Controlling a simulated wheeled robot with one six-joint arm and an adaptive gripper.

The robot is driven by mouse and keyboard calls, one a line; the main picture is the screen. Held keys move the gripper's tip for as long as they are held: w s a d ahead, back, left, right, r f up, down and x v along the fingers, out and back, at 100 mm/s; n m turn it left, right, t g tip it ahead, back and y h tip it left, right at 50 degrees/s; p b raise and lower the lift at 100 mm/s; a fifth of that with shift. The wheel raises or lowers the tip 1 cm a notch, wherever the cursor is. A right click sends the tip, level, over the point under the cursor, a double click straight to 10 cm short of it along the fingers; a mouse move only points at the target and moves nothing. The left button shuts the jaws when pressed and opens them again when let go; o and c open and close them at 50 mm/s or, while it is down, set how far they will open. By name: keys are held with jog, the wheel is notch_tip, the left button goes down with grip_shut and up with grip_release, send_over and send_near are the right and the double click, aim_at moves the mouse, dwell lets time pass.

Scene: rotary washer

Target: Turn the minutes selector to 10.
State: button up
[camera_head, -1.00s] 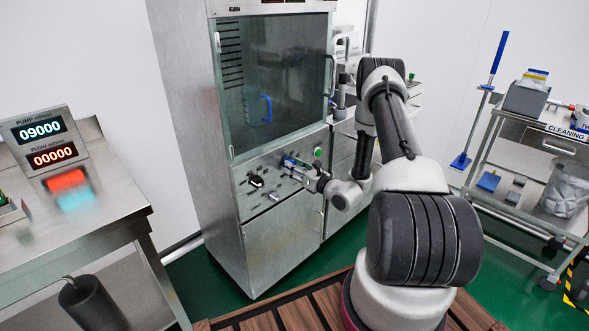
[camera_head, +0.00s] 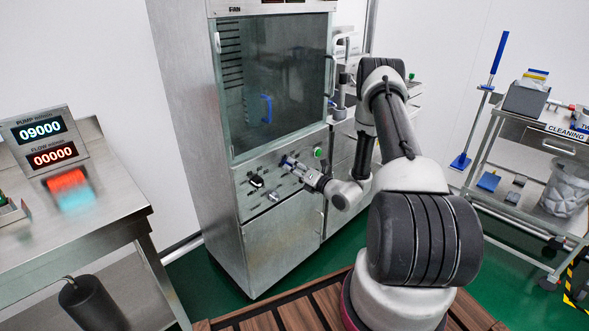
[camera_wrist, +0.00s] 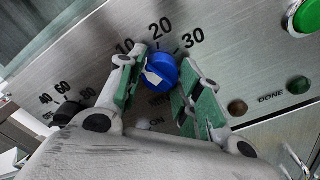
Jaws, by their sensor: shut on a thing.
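The blue minutes selector (camera_wrist: 160,72) is a round knob on the steel panel, with 10, 20 and 30 printed around its upper side. A pale mark shows on its lower left face; which number it points to is hard to tell. My gripper (camera_wrist: 158,66) has one green-padded finger on each side of the knob and is shut on it. In the head view my gripper (camera_head: 310,175) reaches the panel of the washer (camera_head: 270,225) below the glass door, and the knob is small there.
A black knob (camera_wrist: 68,112) with 40, 60 and 80 marks sits left of my gripper. A green button (camera_wrist: 306,17) and several small lamps are to the right. A side table (camera_head: 120,215) stands left and a cleaning cart (camera_head: 525,135) right.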

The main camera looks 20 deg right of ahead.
jog(key=shift+d, duration=0.1)
jog(key=o, duration=1.1)
jog(key=shift+c, duration=0.2)
jog(key=v, duration=1.2)
